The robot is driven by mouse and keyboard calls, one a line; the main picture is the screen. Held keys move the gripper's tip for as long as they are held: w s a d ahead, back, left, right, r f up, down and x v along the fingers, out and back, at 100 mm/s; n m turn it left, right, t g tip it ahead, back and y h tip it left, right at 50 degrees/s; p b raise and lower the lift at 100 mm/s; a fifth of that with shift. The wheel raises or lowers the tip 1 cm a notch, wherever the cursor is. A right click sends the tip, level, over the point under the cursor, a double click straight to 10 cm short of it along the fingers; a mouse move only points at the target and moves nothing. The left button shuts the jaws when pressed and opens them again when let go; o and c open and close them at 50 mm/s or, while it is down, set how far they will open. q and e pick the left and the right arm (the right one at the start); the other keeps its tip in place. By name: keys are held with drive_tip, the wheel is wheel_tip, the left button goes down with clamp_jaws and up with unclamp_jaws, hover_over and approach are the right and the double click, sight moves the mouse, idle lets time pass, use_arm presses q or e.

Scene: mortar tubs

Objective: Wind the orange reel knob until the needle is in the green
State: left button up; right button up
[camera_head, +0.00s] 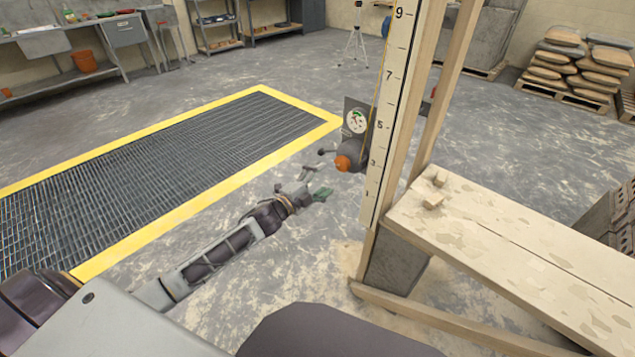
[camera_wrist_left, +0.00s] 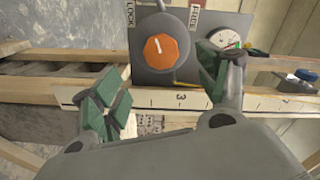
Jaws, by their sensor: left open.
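The orange reel knob (camera_head: 343,163) sits on a grey round housing beside the numbered staff (camera_head: 389,110). In the left wrist view the knob (camera_wrist_left: 167,55) shows a white mark pointing up and slightly left, between LOCK and FREE labels on a grey plate. The round gauge (camera_head: 356,121) is above the knob in the head view; it also shows in the left wrist view (camera_wrist_left: 226,39), partly hidden by a finger. Its needle is too small to read surely. My left gripper (camera_head: 316,184) is open and empty, short of the knob, fingers apart. My right gripper is not in view.
A wooden bench (camera_head: 500,240) and timber posts stand right of the staff. A yellow-edged floor grate (camera_head: 170,145) lies to the left. Bags on a pallet (camera_head: 575,65) stand at the back right. The floor around my left gripper is clear.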

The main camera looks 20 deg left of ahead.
use_arm(q)
drive_tip(key=shift+s+a, duration=0.25)
drive_tip(key=shift+s, duration=0.4)
idle(0.6)
drive_tip(key=s+n, duration=0.1)
drive_tip(key=n, duration=0.4)
drive_tip(key=s+n, duration=0.1)
drive_tip(key=n, duration=0.5)
drive_tip(key=s+a+n+b, duration=0.1)
drive_tip(key=n, duration=0.4)
drive_tip(key=shift+s+r, duration=0.1)
drive_tip(key=shift+r, duration=0.05)
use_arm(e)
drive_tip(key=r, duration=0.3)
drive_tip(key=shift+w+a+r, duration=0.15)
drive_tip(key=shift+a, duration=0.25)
use_arm(q)
drive_tip(key=shift+w, duration=0.2)
